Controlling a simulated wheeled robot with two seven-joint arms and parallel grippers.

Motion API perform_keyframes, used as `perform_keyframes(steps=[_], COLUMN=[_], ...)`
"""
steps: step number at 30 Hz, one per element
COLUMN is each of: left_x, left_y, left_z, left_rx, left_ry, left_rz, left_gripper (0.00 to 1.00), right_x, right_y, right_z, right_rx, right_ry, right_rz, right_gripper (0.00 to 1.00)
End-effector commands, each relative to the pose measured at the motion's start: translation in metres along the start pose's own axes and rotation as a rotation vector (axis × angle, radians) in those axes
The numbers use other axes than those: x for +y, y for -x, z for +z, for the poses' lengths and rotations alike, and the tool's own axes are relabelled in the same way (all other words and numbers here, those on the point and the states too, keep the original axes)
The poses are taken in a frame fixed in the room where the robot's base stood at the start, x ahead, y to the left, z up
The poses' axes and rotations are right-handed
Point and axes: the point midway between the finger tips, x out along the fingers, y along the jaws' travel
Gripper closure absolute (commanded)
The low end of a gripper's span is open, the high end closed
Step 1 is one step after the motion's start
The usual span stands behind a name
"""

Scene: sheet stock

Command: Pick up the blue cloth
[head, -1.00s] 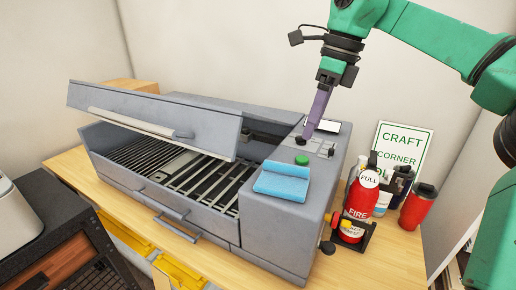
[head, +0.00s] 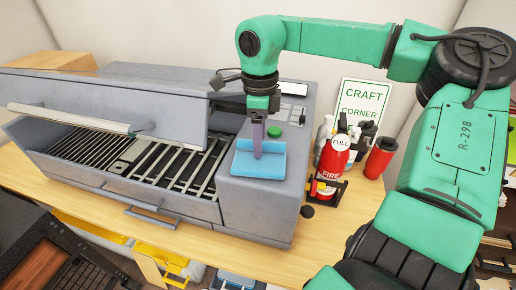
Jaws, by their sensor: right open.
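The blue cloth (head: 270,170) lies folded on the flat top of the grey machine's right end, in front of a green button. My right gripper (head: 258,154) points down at the cloth from above. Its purple fingers overlap the middle of the cloth in the head view, and they are open. I cannot tell whether the fingertips touch the cloth. My left gripper is not in view.
The grey machine (head: 252,207) has a raised lid (head: 95,105) over slatted racks to the left. A fire extinguisher (head: 332,160), a red cup (head: 380,158) and a craft corner sign (head: 362,98) stand to the right.

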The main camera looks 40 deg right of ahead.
Motion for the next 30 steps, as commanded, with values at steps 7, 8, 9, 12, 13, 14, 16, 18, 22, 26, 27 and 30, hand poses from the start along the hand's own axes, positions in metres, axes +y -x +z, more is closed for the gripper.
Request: perform_keyframes(steps=[7,8,9,12,13,14,16,18,22,26,27,30], left_x=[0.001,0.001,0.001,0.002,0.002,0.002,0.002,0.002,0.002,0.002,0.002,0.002], left_y=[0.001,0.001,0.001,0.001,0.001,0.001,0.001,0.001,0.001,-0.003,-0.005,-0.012], left_z=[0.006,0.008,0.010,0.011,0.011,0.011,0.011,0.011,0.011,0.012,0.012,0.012], left_rx=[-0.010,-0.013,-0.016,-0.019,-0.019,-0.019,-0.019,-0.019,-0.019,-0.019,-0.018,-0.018], left_ry=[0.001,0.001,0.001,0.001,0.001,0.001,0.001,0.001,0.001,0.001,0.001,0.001], left_rz=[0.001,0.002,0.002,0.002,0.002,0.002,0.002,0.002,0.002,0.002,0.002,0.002], left_gripper=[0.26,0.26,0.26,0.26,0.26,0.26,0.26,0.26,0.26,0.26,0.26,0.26], right_x=[0.000,0.000,0.000,0.000,0.000,0.000,0.000,0.000,0.000,-0.001,-0.001,-0.001], right_y=[-0.006,-0.006,-0.006,-0.006,-0.006,-0.006,-0.006,-0.006,-0.005,0.004,0.010,0.031], right_z=[0.000,0.000,0.000,0.000,0.000,0.000,0.000,0.000,0.000,0.000,0.000,0.001], right_rx=[-0.001,-0.001,-0.001,-0.001,-0.001,0.000,0.000,0.000,0.000,-0.001,-0.001,-0.003], right_ry=[0.000,0.000,0.000,0.000,0.000,0.000,0.000,0.000,-0.001,-0.002,-0.002,-0.003], right_rz=[0.000,0.000,0.000,0.000,0.000,0.000,0.000,0.000,0.000,-0.004,-0.004,-0.007], right_gripper=[0.32,0.44,0.59,0.97,1.00,1.00,1.00,1.00,1.00,1.00,1.00,1.00])
